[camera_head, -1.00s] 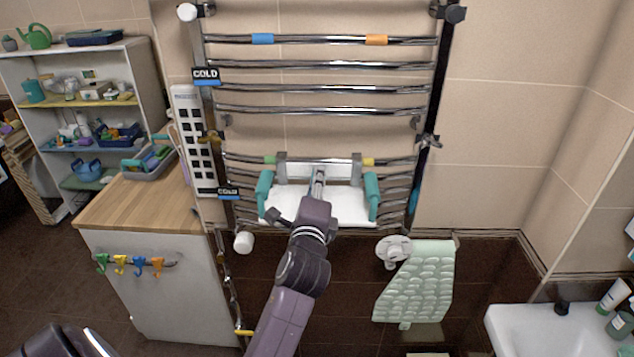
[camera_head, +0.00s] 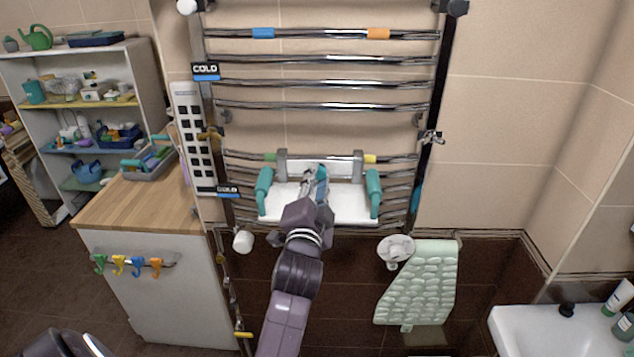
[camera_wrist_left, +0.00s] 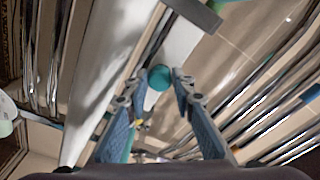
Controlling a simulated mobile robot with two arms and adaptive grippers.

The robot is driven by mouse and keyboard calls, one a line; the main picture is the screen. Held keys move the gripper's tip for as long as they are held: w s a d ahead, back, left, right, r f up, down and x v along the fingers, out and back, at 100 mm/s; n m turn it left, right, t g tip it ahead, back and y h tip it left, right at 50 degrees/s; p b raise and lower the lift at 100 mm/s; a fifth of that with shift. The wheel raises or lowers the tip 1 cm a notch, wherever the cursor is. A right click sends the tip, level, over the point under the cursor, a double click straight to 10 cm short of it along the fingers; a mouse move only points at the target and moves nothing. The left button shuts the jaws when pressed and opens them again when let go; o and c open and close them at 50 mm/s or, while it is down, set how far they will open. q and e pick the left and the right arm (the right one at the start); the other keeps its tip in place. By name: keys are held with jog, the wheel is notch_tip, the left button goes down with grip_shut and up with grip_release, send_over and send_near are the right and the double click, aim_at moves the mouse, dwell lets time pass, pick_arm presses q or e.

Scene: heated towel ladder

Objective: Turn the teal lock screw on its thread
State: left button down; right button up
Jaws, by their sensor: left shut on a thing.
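The teal lock screw (camera_wrist_left: 159,77) shows as a round teal knob between the fingertips in the left wrist view. In the head view my left gripper (camera_head: 315,184) reaches in from below to the middle of a white shelf (camera_head: 347,206). The shelf has teal grips (camera_head: 265,190) at its ends and hangs on the chrome towel ladder (camera_head: 330,107). My right gripper is not in view.
A white wooden-topped cabinet (camera_head: 150,300) with coloured hooks stands at the left. A pale green mat (camera_head: 420,285) hangs below right. A white washbasin (camera_head: 550,330) is at the lower right. The tiled wall is close behind the ladder.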

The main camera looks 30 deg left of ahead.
pick_arm(q)
jog(key=shift+r+n, duration=0.1)
jog(key=shift+n, duration=0.4)
jog(key=c, duration=1.6)
grip_release()
notch_tip(320, 180, up, 10)
jog(key=shift+w+f, duration=0.1)
